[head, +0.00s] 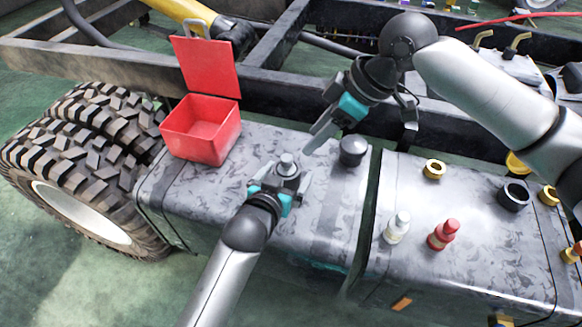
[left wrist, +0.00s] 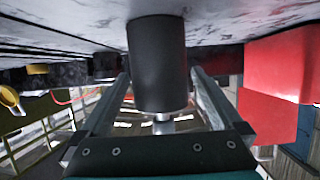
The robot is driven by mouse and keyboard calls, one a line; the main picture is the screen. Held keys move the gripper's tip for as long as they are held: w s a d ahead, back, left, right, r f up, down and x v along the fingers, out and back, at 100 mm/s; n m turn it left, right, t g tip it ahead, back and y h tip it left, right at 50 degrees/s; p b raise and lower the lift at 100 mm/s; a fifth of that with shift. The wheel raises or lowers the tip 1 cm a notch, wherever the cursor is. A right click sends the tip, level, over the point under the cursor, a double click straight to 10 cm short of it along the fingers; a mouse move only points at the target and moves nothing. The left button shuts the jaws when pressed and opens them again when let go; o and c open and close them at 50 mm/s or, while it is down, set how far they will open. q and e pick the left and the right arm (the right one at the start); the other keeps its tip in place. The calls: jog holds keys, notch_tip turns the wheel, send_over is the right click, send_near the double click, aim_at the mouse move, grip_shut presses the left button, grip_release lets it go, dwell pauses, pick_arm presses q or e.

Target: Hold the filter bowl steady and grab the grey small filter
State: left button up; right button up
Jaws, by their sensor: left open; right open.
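A dark cylinder, which looks like the filter bowl (left wrist: 158,65), stands on the tank top in the left wrist view, whose picture is upside down. A small silver-grey piece, which looks like the grey small filter (left wrist: 162,126), sits at its free end. It also shows as a small grey cap (head: 287,160) in the head view. My left gripper (head: 279,177) is open, with its fingers on either side of the cylinder; contact is not clear. In the head view it hides most of the bowl. My right gripper (head: 318,132) is open and empty, up and right of the grey piece.
An open red box (head: 203,140) stands left on the tank top (head: 330,215). A black cap (head: 352,150) is right of my left gripper. The right tank carries a white bottle (head: 397,228), a red bottle (head: 442,235) and several rings. Frame rails run behind.

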pick_arm(q)
jog(key=shift+x, duration=1.45)
